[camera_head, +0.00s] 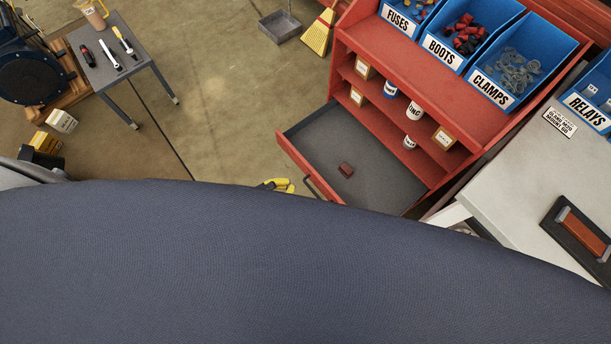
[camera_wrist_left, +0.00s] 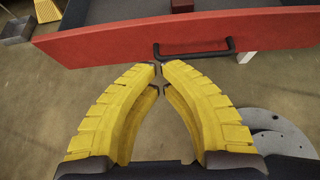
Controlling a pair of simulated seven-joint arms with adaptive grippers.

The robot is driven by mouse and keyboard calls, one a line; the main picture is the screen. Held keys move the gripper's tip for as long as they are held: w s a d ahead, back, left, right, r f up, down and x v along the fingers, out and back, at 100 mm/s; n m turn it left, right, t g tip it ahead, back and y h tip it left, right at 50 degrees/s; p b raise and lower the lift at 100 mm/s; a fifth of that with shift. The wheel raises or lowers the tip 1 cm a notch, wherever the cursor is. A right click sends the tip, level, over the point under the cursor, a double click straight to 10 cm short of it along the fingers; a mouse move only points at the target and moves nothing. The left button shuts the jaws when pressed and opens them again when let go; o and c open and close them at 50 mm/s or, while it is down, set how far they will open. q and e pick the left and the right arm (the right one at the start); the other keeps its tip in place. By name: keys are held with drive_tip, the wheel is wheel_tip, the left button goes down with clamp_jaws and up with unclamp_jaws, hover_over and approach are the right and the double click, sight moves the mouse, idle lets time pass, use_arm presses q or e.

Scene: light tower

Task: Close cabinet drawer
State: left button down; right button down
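The open cabinet drawer (camera_head: 330,135) sticks out to the left from the bottom of the red cabinet (camera_head: 435,90). Its inside is grey, and a small dark red block (camera_head: 346,170) lies in it. In the left wrist view, the red drawer front (camera_wrist_left: 100,43) runs across the top, with a black bar handle (camera_wrist_left: 195,52). My left gripper (camera_wrist_left: 158,68) points at the drawer front, below and slightly left of the handle's middle. Its yellow fingers are together at the tips, with nothing between them. In the head view, only a bit of my left gripper (camera_head: 279,185) shows near the drawer's front corner. My right gripper is not in view.
Blue bins, such as the clamps bin (camera_head: 510,75), sit on the cabinet top; boxes and jars fill its shelves. A white table (camera_head: 520,170) stands to the right. A broom (camera_head: 319,32) and dustpan (camera_head: 281,26) are behind. Floor left of the drawer is clear. A large dark blue surface covers the lower head view.

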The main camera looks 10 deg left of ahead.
sight(311, 174)
use_arm(q)
drive_tip(key=x, duration=0.5)
drive_tip(key=r+x, duration=0.1)
drive_tip(key=x, duration=0.1)
drive_tip(key=shift+w+d, duration=0.2)
drive_tip(key=shift+w, duration=0.2)
drive_tip(key=shift+w+d, duration=0.55)
drive_tip(key=shift+w, duration=0.1)
